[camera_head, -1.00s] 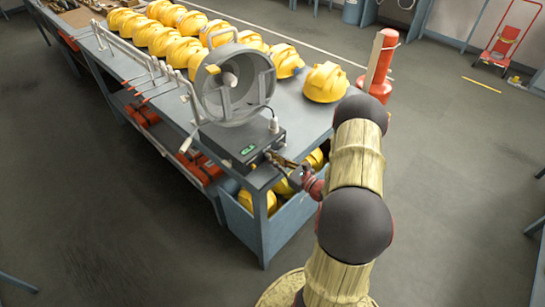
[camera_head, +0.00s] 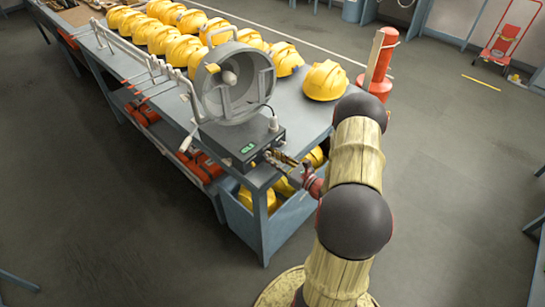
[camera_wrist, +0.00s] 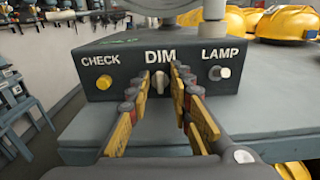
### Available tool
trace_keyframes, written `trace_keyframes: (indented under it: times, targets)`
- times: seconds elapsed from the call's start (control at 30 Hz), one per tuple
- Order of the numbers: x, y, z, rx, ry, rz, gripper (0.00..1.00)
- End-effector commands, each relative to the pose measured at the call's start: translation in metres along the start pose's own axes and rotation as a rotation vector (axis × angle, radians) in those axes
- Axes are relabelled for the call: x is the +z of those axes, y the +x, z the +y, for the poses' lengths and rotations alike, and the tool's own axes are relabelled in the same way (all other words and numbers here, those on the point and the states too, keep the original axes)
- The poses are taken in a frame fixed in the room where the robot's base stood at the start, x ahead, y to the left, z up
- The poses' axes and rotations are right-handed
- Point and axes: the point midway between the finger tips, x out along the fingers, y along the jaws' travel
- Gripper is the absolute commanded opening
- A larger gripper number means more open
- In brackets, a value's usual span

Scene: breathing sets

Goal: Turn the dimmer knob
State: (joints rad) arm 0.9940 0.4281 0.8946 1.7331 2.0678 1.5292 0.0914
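The dimmer knob (camera_wrist: 160,82) is a small pale knob under the word DIM on the front of a dark control box (camera_wrist: 117,66). In the wrist view its pointer ridge looks about upright. My gripper (camera_wrist: 160,78) has one finger on each side of the knob, with visible gaps between, so it is open around the knob and not clearly touching it. In the head view the control box (camera_head: 246,147) sits at the table's near corner under a round lamp (camera_head: 234,82). My gripper (camera_head: 270,157) is at its front face there, and the knob is hidden.
A yellow CHECK button (camera_wrist: 104,82) and a pale LAMP knob (camera_wrist: 219,73) flank the dimmer. Yellow helmets (camera_head: 324,80) stand on the table (camera_head: 300,112) behind the box. A bin (camera_head: 285,220) with more helmets is below. A red post (camera_head: 380,62) stands beyond the table.

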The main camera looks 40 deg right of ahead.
Motion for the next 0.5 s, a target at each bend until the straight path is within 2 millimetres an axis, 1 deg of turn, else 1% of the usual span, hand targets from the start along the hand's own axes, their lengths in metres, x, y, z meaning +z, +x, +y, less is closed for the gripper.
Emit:
trace_keyframes:
  times: [0.33,0.43,0.5]
  targets:
    - [0.000,-0.001,0.000,-0.001,-0.001,0.000,0.25]
    - [0.000,-0.009,-0.001,-0.003,-0.001,0.000,0.25]
    - [0.000,-0.018,-0.001,-0.003,0.000,0.001,0.25]
